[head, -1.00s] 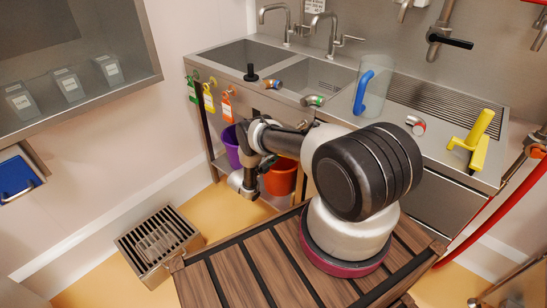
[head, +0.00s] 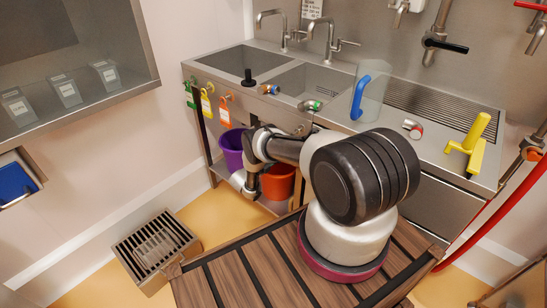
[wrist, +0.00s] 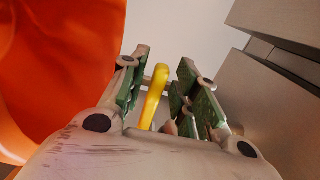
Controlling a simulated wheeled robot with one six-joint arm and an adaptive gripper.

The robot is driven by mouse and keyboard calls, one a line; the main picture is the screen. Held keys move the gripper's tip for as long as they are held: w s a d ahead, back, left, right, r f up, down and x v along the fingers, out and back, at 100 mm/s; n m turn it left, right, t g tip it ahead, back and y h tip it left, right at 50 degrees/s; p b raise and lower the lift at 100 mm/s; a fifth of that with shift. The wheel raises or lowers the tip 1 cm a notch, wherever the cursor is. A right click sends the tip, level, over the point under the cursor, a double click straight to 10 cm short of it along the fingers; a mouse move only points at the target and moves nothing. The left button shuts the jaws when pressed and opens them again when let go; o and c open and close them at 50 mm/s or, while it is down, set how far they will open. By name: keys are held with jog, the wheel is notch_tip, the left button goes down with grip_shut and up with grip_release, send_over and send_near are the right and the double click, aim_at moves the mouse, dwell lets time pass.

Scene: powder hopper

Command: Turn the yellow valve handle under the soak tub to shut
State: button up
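The yellow valve handle (wrist: 153,96) shows in the wrist view as a slim curved bar. It stands between the two green-padded fingers of my gripper (wrist: 162,76), which are apart with a gap around it. I cannot tell whether either finger touches it. In the head view the handle and my fingers are hidden; my arm reaches down in front of the sink unit (head: 300,140). Its two basins show, but I cannot tell which one is the soak tub.
An orange bucket (head: 278,182) stands under the sink and fills the left of the wrist view (wrist: 55,60). A purple bucket (head: 231,150) is beside it. A grey metal panel (wrist: 280,85) is close on the right in the wrist view. A floor grate (head: 155,245) lies left.

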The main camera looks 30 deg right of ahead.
jog(key=v, duration=0.9)
jog(key=shift+s, duration=0.1)
dwell(0.6)
